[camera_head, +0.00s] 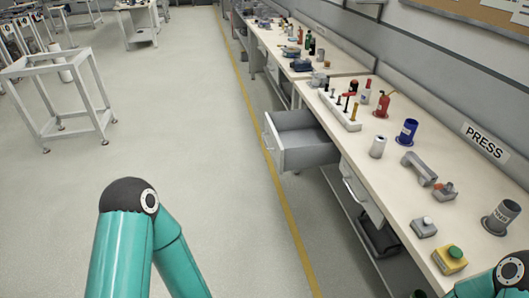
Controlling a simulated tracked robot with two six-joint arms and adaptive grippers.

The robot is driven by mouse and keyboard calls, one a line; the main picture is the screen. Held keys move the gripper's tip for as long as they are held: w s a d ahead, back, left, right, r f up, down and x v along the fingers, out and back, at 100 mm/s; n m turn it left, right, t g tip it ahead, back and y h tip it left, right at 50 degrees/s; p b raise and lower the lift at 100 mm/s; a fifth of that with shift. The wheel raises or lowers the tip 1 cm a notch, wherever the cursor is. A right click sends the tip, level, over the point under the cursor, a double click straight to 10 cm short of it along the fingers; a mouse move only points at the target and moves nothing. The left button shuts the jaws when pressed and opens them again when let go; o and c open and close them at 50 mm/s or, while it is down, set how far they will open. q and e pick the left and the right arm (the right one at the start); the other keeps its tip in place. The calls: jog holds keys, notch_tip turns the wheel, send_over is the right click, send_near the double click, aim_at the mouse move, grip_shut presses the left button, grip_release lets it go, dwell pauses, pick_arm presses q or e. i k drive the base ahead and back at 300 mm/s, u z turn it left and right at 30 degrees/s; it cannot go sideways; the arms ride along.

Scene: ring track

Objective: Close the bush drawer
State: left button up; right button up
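A grey drawer (302,148) stands pulled out from under the workbench on the right, sticking out over the aisle floor. Its handle is on the front panel at its left end, and its inside looks empty as far as I can see. I see no label on it naming it the bush drawer. A second drawer (362,192), nearer to me under the same bench, is shut. My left arm shows at the bottom left and my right arm at the bottom right corner. Neither gripper is in view.
A white frame stand (47,72) is at the upper left.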

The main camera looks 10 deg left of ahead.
aim_at(296, 140)
jog(key=u, duration=0.4)
jog(key=k, duration=0.1)
jog(key=u, duration=0.05)
jog(key=i, duration=1)
jog(key=z, duration=1.15)
jog(key=k, duration=0.8)
jog(key=u, duration=0.45)
jog(key=i, duration=0.2)
jog(key=z, duration=0.05)
